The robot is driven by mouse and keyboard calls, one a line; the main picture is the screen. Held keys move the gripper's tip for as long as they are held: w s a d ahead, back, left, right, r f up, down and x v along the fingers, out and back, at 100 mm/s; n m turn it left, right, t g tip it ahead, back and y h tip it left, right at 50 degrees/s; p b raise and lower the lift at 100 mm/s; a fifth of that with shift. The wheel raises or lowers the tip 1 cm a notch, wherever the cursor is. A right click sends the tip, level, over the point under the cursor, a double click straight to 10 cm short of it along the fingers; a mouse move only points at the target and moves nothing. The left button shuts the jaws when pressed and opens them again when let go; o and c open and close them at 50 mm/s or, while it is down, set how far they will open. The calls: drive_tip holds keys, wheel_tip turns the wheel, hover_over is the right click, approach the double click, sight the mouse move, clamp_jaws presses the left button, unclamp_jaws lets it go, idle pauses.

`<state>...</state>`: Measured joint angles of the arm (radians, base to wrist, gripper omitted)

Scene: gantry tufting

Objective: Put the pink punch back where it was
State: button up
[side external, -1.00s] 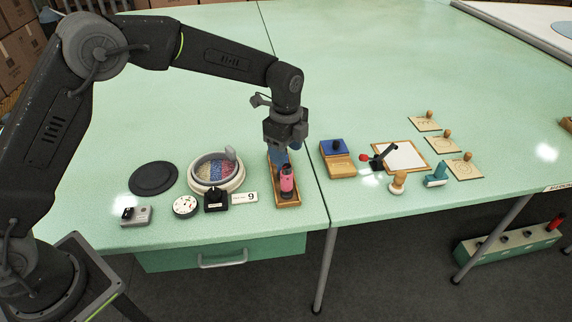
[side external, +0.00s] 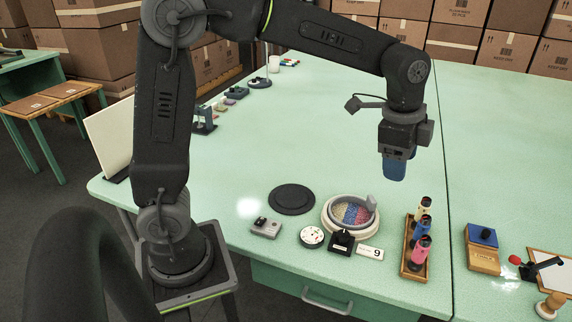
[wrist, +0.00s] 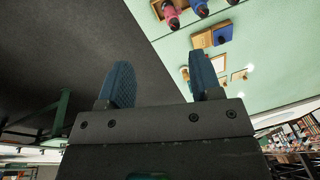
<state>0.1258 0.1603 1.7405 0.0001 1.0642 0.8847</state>
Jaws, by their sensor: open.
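The pink punch (side external: 421,249) stands at the near end of a small wooden tray (side external: 415,278), in line with a blue punch (side external: 423,226) and a yellow punch (side external: 424,206). My gripper (side external: 394,178) is open and empty, raised above the table behind and left of the tray, apart from the punches. Its two blue fingers are spread in the wrist view (wrist: 162,82). There the pink punch (wrist: 171,16) and blue punch (wrist: 200,8) show at the top edge, partly cut off.
Left of the tray are a number 9 card (side external: 370,252), a black stand (side external: 342,241), a round bowl of coloured grains (side external: 372,223) and a black disc (side external: 291,199). Right are a blue pad on a wooden block (side external: 482,250) and a stamp (side external: 550,305).

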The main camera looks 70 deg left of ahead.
drive_tip(key=s+a+n+t, duration=0.1)
drive_tip(key=s+n, duration=0.4)
drive_tip(key=s, duration=0.5)
drive_tip(key=s+a+n+t, duration=0.2)
drive_tip(key=s+a+n, duration=0.2)
drive_tip(key=s, duration=0.7)
drive_tip(key=n, duration=0.2)
drive_tip(key=shift+a+r+n+t, duration=0.15)
drive_tip(key=shift+r+n+t, duration=0.15)
drive_tip(key=shift+r, duration=0.05)
